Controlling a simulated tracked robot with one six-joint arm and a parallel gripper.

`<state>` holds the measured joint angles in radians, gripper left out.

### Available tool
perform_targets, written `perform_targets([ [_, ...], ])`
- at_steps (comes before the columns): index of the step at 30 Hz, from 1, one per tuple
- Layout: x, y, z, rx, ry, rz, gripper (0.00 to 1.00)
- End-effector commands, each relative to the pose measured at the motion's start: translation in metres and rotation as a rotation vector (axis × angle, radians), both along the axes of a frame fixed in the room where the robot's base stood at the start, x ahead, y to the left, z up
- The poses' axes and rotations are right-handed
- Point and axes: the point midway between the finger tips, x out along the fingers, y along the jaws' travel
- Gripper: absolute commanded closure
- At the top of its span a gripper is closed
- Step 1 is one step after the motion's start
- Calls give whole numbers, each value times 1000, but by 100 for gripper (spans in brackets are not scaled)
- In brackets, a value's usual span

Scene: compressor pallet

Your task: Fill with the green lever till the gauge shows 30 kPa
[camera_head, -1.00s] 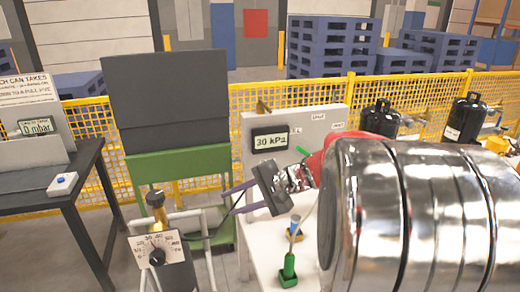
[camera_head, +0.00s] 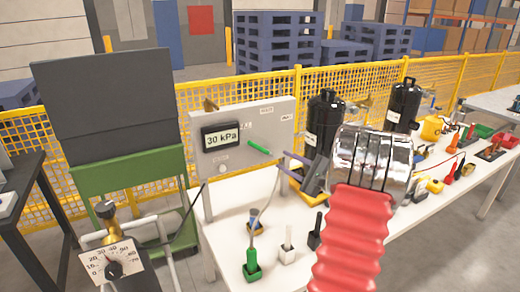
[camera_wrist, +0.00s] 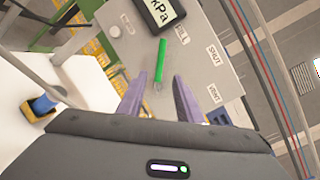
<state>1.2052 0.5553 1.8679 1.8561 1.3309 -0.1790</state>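The gauge (camera_head: 221,136) on the grey panel (camera_head: 262,120) reads 30 kPa in the head view. The green lever (camera_head: 259,147) sticks out of the panel to the right below the gauge. In the wrist view the green lever (camera_wrist: 160,60) lies ahead of the fingers, beside the FILL label, with SHUT and VENT labels to the right. My gripper (camera_wrist: 157,92) has its two purple fingers apart, with nothing visible between them. In the head view my gripper (camera_head: 286,165) is right of the lever and appears apart from it.
A white table (camera_head: 225,215) holds a green-based tool (camera_head: 252,265), a white-based one (camera_head: 287,250) and black cylinders (camera_head: 325,125). A yellow mesh fence (camera_head: 270,85) runs behind the panel.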

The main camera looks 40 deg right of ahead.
Motion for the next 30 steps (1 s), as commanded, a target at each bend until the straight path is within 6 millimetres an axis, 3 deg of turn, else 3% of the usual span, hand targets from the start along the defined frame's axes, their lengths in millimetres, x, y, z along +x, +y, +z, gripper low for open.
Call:
perform_targets([
  [14, 8, 0, 0, -1, 1, 1, 68],
  [30, 84, 1, 0, -1, 1, 3, 68],
])
